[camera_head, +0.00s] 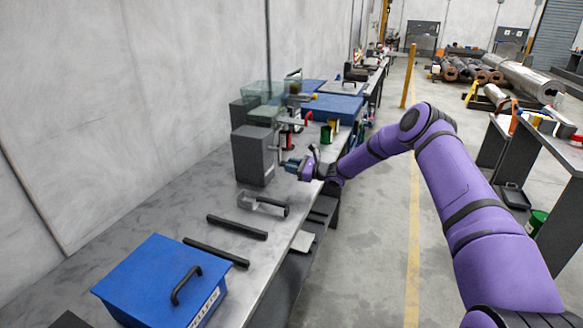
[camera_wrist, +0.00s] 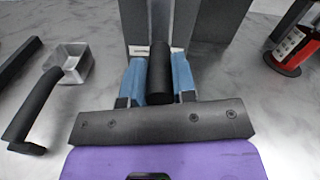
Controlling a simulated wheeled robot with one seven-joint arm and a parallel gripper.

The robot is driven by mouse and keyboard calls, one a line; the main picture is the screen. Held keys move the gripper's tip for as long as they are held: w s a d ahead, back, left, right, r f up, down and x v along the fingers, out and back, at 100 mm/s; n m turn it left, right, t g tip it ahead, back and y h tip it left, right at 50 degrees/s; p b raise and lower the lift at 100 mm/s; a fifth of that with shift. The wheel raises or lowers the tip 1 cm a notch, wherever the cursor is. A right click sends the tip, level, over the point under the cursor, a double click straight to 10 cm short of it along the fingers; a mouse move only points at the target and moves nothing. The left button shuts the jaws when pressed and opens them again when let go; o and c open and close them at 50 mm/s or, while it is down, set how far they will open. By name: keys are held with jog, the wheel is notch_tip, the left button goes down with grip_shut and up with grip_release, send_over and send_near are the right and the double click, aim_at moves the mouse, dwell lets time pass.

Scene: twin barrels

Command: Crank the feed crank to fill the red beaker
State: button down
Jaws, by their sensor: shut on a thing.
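My gripper (camera_head: 288,163) reaches over the bench to the right of a grey box-shaped machine (camera_head: 253,156). In the wrist view, its two blue fingers (camera_wrist: 160,76) are shut on the feed crank's black cylindrical handle (camera_wrist: 158,62), one on each side. The rest of the crank is mostly hidden. A red beaker (camera_wrist: 289,66) with a pale scale stands at the upper right of the wrist view, apart from my gripper. It also shows small in the head view (camera_head: 285,139), behind the gripper. Its contents cannot be made out.
Translucent green hoppers (camera_head: 266,95) top the machines. A green beaker (camera_head: 326,134) stands farther back. A metal scoop (camera_head: 262,204) with a black handle, two dark bars (camera_head: 237,227) and a blue lidded box (camera_head: 160,280) lie nearer on the bench. Floor right of the bench is open.

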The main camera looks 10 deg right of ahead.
jog(key=w+d+r+n, duration=0.1)
jog(key=r+n, duration=0.3)
jog(key=n, duration=0.7)
jog(key=w+d+r+n, duration=0.2)
jog(key=r+n, duration=0.3)
jog(key=n, duration=0.7)
jog(key=shift+w, duration=0.55)
jog(key=c, duration=0.9)
grip_release()
jog(key=shift+s, duration=0.1)
